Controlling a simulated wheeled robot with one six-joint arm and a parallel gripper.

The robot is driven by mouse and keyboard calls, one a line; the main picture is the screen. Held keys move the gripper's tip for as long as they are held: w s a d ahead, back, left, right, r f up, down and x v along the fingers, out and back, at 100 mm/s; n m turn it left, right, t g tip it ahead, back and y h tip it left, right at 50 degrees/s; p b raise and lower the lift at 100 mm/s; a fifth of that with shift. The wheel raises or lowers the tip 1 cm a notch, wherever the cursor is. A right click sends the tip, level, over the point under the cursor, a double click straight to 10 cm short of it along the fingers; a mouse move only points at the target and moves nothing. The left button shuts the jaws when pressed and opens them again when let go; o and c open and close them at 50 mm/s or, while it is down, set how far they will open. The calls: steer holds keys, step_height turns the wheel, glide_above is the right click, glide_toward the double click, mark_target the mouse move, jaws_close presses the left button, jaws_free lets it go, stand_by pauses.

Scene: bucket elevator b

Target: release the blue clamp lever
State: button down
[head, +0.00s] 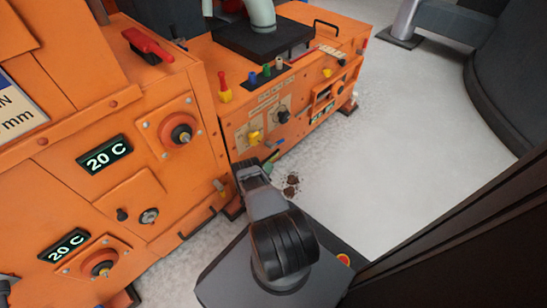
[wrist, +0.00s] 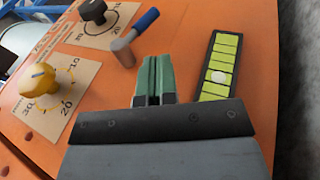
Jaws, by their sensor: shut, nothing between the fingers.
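The blue clamp lever (wrist: 145,20) shows in the wrist view on the orange machine panel. Its blue grip points up and right from a grey metal pivot (wrist: 123,50). My gripper (wrist: 155,58) has its green fingers together with nothing between them. The fingertips are just right of and below the lever in that view; I see no clear contact. In the head view my gripper (head: 270,166) is low beside the front of the orange machine, and the lever is too small or hidden to make out surely.
A yellow knob (wrist: 42,80) and a black knob (wrist: 93,10) are left of the lever. A strip of yellow-green segments (wrist: 221,66) is on the right. Orange cabinets (head: 110,170) stand left of my arm. Brown debris (head: 291,184) lies on the otherwise open grey floor (head: 385,160).

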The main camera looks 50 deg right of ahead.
steer(key=shift+v, duration=1.6)
